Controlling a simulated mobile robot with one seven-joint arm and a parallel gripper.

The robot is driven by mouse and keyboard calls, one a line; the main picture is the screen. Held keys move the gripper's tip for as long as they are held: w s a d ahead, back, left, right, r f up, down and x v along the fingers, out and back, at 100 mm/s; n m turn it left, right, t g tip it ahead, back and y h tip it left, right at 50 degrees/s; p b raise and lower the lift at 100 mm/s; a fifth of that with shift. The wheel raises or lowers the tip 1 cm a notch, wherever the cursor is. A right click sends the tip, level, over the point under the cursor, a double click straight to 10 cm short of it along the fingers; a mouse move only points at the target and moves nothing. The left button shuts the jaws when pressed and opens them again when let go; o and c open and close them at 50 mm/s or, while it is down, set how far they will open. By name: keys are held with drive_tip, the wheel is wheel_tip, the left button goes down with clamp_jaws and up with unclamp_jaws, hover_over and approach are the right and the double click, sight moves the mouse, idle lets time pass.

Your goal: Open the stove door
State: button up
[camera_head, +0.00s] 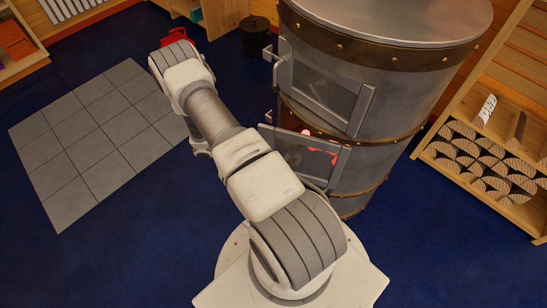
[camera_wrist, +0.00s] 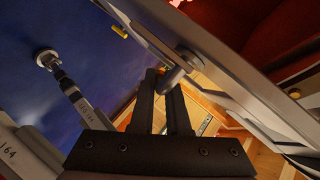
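The grey cylindrical stove (camera_head: 382,115) has an upper door (camera_head: 323,92) and a lower door (camera_head: 305,148), both with glass panes. The upper door looks closed. A red glow shows through and above the lower door, which seems to stand a little off the stove body. In the wrist view a metal door (camera_wrist: 225,72) crosses diagonally, with its rounded handle (camera_wrist: 180,72) at my gripper's fingertips (camera_wrist: 165,84). My black fingers are close together and seem shut on the handle, though the contact is partly hidden. In the head view my arm hides the gripper.
A wooden rack (camera_head: 490,165) of cut logs stands to the right of the stove. Grey floor tiles (camera_head: 95,130) lie on the blue floor at left. A dark bucket (camera_head: 256,36) and a red object (camera_head: 174,37) stand behind.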

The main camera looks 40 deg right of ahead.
drive_tip(key=o, duration=0.4)
drive_tip(key=shift+s, duration=0.15)
drive_tip(key=p+v, duration=0.1)
drive_tip(key=v, duration=1.6)
drive_tip(key=shift+w+a+p, duration=0.2)
drive_tip(key=shift+w+p, duration=0.05)
drive_tip(key=shift+p, duration=0.1)
